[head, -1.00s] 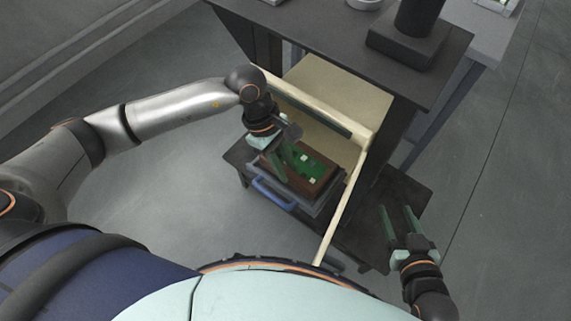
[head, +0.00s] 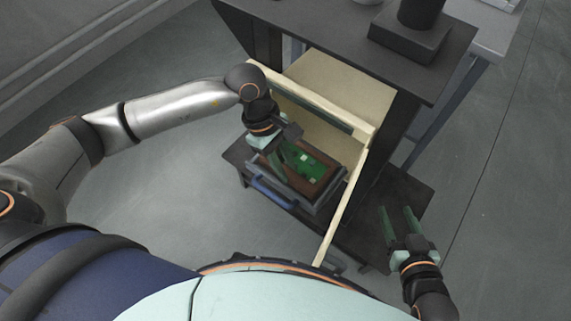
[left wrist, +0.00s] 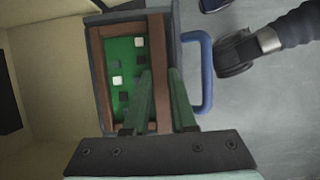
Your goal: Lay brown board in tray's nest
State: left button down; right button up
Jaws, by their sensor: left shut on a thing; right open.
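The brown board (head: 318,171) has a brown rim around a green face with several small light and dark squares. It lies level at the dark grey tray (head: 305,205), within the tray's walls as far as I see; whether it rests fully on the floor of the nest I cannot tell. My left gripper (head: 284,160) is shut on the board's rim on the blue-handle side. In the left wrist view the two green fingers (left wrist: 161,75) straddle the brown rim strip (left wrist: 157,35). My right gripper (head: 397,208) is open and empty, over a dark low surface.
The tray has a blue handle (head: 272,193) facing me. A pale wooden frame (head: 318,100) stands close behind and right of the tray. A dark table (head: 345,30) rises behind it, carrying a black block-based object (head: 408,42). Open floor (head: 170,190) lies to the left.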

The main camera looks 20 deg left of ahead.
pick_arm(q)
jog(key=shift+f, duration=0.1)
jog(key=c, duration=0.6)
grip_release()
jog(key=shift+c, duration=0.2)
jog(key=shift+o, duration=0.2)
jog(key=o, duration=0.4)
jog(key=shift+o, duration=0.2)
jog(key=shift+r, duration=0.2)
jog(key=shift+r+p, duration=0.55)
jog(key=shift+r, duration=0.25)
jog(key=shift+r, duration=0.15)
